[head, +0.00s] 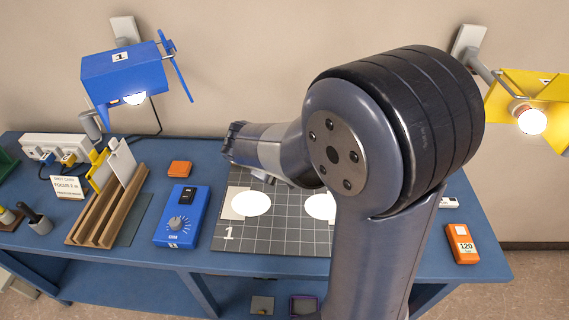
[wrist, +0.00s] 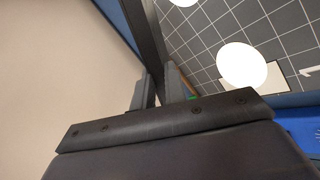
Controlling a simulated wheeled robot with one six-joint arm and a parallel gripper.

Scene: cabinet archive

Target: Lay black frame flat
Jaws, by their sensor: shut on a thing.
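In the wrist view my gripper (wrist: 161,82) is shut on the black frame (wrist: 149,38). The frame shows as a dark bar seen edge-on, running up from between the two fingers and out of the top of the picture. Its full outline is not visible. Beyond it lies the dark grey gridded mat (wrist: 213,22), which also shows in the head view (head: 265,240). In the head view my arm hides the fingers and the frame.
White ovals (head: 251,203) show on the mat. Left of it are a blue control box (head: 181,216) and a wooden rack (head: 103,213); an orange device (head: 462,243) lies at the right. A blue lamp (head: 122,77) and a yellow lamp (head: 530,95) hang above.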

